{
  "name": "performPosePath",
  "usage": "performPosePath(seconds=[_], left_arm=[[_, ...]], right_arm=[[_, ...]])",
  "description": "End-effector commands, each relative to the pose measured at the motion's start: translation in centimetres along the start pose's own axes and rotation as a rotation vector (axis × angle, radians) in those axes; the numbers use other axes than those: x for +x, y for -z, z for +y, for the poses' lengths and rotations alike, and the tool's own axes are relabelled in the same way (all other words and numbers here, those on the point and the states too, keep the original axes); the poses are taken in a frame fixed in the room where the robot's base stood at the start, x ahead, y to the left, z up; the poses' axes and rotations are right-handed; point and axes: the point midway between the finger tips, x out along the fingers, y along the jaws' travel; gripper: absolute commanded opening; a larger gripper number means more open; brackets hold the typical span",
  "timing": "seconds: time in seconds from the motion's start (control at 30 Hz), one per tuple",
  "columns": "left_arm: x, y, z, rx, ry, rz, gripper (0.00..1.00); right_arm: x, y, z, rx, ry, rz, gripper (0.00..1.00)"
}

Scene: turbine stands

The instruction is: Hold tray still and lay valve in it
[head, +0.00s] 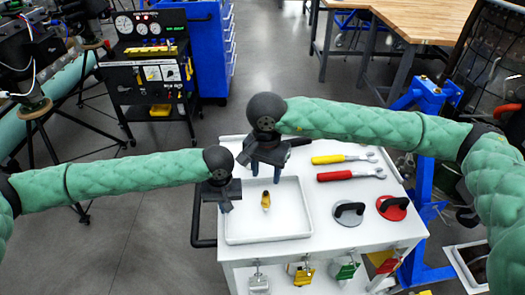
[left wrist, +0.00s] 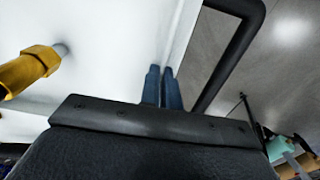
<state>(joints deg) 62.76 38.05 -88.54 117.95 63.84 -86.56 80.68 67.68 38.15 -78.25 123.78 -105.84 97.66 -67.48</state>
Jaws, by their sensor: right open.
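The white tray (head: 295,208) lies on the top of a white cart. The small brass valve (head: 265,201) lies inside the tray, left of its middle; part of it shows at the left of the left wrist view (left wrist: 32,70). My left gripper (head: 224,208) is at the tray's left rim. In the left wrist view its blue fingers (left wrist: 162,72) are close together on the tray's wall. My right gripper (head: 267,170) is open and empty over the tray's back edge, behind the valve and apart from it.
Yellow-handled (head: 328,159) and red-handled (head: 335,176) tools lie at the cart's back right. A grey suction cup (head: 349,213) and a red one (head: 393,207) stand right of the tray. A black handle (head: 196,225) runs along the cart's left side.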

Motion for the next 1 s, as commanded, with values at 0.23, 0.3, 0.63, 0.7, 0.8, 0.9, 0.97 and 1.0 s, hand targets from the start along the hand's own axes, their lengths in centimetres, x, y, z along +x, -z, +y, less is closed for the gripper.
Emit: performPosePath(seconds=[0.23, 0.3, 0.63, 0.7, 0.8, 0.9, 0.97, 1.0], left_arm=[[0.0, 0.0, 0.0, 0.000, 0.000, 0.000, 0.29], [0.0, 0.0, 0.0, 0.000, 0.000, 0.000, 0.29], [-2.1, 0.1, 0.0, 0.000, -0.001, 0.002, 0.29], [-3.3, 0.1, 0.0, 0.000, -0.002, 0.002, 0.29], [-5.3, 0.1, 0.1, 0.000, -0.002, 0.003, 0.29], [-7.2, 0.1, 0.1, 0.000, -0.002, 0.002, 0.29], [-8.3, 0.1, 0.0, 0.000, -0.001, 0.001, 0.29], [-9.0, 0.0, 0.0, 0.000, -0.001, 0.001, 0.29]], right_arm=[[0.0, 0.0, 0.0, 0.000, 0.000, 0.000, 0.46], [0.0, 0.0, 0.0, 0.000, 0.000, 0.000, 0.46], [0.0, 0.0, 0.0, 0.000, 0.000, 0.000, 0.46], [0.0, 0.0, 0.0, 0.000, 0.000, 0.000, 0.46], [0.0, 0.0, 0.0, 0.000, 0.000, 0.000, 0.46], [0.0, 0.0, 0.0, 0.000, 0.000, 0.000, 0.46], [0.0, 0.0, 0.0, 0.000, 0.000, 0.000, 0.46], [0.0, 0.0, 0.0, 0.000, 0.000, 0.000, 0.46]])
